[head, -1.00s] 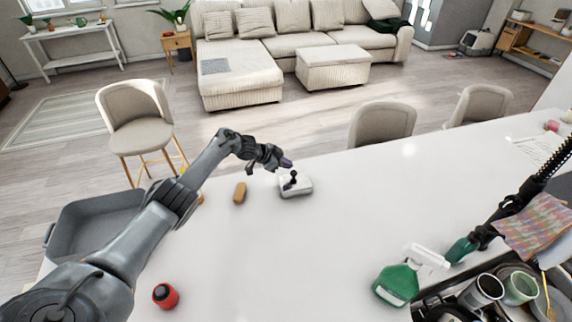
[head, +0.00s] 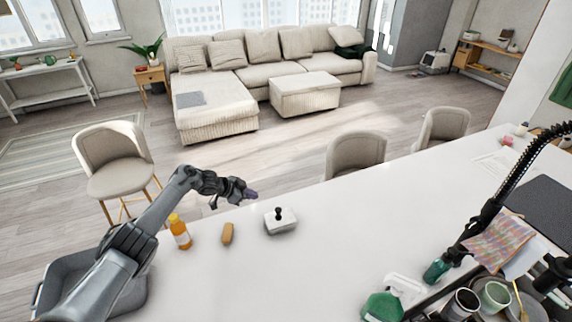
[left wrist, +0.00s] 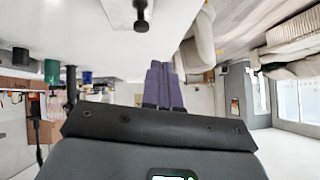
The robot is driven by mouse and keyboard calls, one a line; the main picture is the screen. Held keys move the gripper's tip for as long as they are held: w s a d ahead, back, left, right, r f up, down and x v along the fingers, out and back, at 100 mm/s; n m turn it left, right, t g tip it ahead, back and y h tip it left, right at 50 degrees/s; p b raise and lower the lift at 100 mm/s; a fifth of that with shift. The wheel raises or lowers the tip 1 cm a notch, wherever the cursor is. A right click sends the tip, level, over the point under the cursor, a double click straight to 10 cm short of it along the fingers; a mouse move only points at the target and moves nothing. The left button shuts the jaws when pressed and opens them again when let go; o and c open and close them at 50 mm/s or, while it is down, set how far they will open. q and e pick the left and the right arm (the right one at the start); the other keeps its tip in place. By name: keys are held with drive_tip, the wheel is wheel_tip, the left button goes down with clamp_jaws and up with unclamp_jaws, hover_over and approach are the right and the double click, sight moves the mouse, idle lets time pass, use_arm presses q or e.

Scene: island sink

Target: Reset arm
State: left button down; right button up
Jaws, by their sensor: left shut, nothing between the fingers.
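My left gripper (head: 247,194) is shut and empty, held above the far edge of the white counter (head: 290,270). In the left wrist view its purple fingertips (left wrist: 165,78) are together with nothing between them. A white butter dish (head: 281,223) with a black knob stands on the counter, to the right of and nearer than the gripper, apart from it. The dish also shows at the top of the left wrist view (left wrist: 160,14), with its knob towards the middle. My right gripper is not in view.
An orange bottle (head: 179,232) and a tan block (head: 227,234) stand near my left arm, with a grey basin (head: 130,295) below it. A green spray bottle (head: 382,306) and cups (head: 494,297) are at the lower right. The counter's middle is clear.

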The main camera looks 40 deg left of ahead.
use_arm(q)
drive_tip(key=s+d+f+m+g+y+p, duration=0.2)
drive_tip(key=d+f+p, duration=0.3)
drive_tip(key=d, duration=0.9)
drive_tip(key=s+d+p, duration=0.2)
drive_tip(key=s+d, duration=0.6)
drive_tip(key=d, duration=0.5)
drive_tip(key=s+d+r+n+g+p, duration=0.1)
drive_tip(key=s+d+r+n, duration=0.1)
drive_tip(key=s+r, duration=0.3)
drive_tip(key=s+d+r+n+g+p, duration=0.1)
drive_tip(key=s+d+r, duration=0.4)
drive_tip(key=s, duration=0.6)
drive_tip(key=s+d+r+n+g+p, duration=0.1)
drive_tip(key=s+d+r+n+p, duration=0.1)
drive_tip(key=s, duration=0.6)
wheel_tip(320, 180, up, 3)
drive_tip(key=shift+d+f+n+g+y+p, duration=0.1)
drive_tip(key=shift+d+n+g+y+p, duration=0.25)
drive_tip(key=shift+d+n, duration=0.35)
drive_tip(key=shift+s, duration=0.1)
